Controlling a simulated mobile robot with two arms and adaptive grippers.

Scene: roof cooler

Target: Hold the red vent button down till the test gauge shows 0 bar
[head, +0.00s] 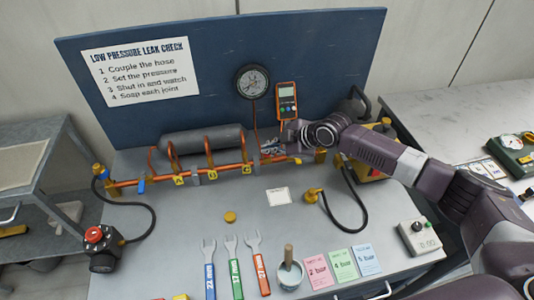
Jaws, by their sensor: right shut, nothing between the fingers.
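My right gripper (272,147) is shut and empty, over the right part of the copper pipe run (232,168) in front of the blue board. My left gripper is not in view.
A black unit with a red knob (97,235) stands at the left on a hose. Several wrenches (234,268), a pot with a brush (290,273) and coloured cards (343,265) lie along the bench front. A loose hose (345,210) lies right of centre. The middle bench is mostly clear.

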